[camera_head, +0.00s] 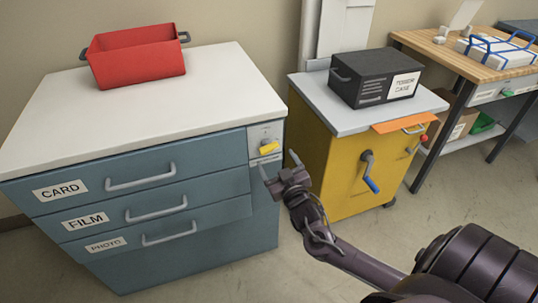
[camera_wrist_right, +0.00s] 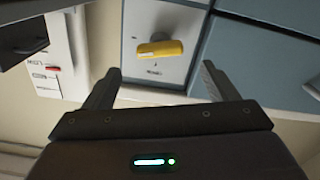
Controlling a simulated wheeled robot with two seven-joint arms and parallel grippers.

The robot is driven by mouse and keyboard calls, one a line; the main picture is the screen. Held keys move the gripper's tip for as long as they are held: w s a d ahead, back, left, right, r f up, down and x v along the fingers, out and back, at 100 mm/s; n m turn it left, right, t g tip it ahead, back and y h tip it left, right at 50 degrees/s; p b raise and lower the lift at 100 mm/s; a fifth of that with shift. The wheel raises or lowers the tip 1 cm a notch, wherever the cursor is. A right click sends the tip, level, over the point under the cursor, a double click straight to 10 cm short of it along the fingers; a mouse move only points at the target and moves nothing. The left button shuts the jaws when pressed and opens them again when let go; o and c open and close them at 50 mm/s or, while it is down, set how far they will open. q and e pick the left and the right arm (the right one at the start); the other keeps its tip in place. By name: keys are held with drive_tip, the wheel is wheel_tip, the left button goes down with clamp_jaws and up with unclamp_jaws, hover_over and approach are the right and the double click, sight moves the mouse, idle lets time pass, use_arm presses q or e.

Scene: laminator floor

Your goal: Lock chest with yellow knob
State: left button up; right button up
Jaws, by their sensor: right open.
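The blue-grey chest (camera_head: 210,248) stands at the left, with drawers labelled CARD, FILM and PHOTO. Its yellow knob (camera_head: 268,147) sits on a pale plate (camera_head: 262,133) at the upper right of the front. In the right wrist view the yellow knob (camera_wrist_right: 160,48) lies crosswise, ahead of the fingers and between their directions. My right gripper (camera_head: 279,168) is open and empty, just in front of and below the knob, apart from it; its two fingers also show in the right wrist view (camera_wrist_right: 158,88). The PHOTO drawer front looks slightly out of line with the others. My left gripper is not in view.
A red bin (camera_head: 136,56) sits on the chest's white top. Right of the chest stands a yellow cabinet (camera_head: 338,170) with a blue-handled crank (camera_head: 370,172) and a black case (camera_head: 372,77) on top. A wooden workbench (camera_head: 450,55) is farther right. Floor between is clear.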

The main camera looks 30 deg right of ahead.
sight(270, 150)
drive_tip(key=shift+w, duration=0.25)
drive_tip(key=x, duration=0.7)
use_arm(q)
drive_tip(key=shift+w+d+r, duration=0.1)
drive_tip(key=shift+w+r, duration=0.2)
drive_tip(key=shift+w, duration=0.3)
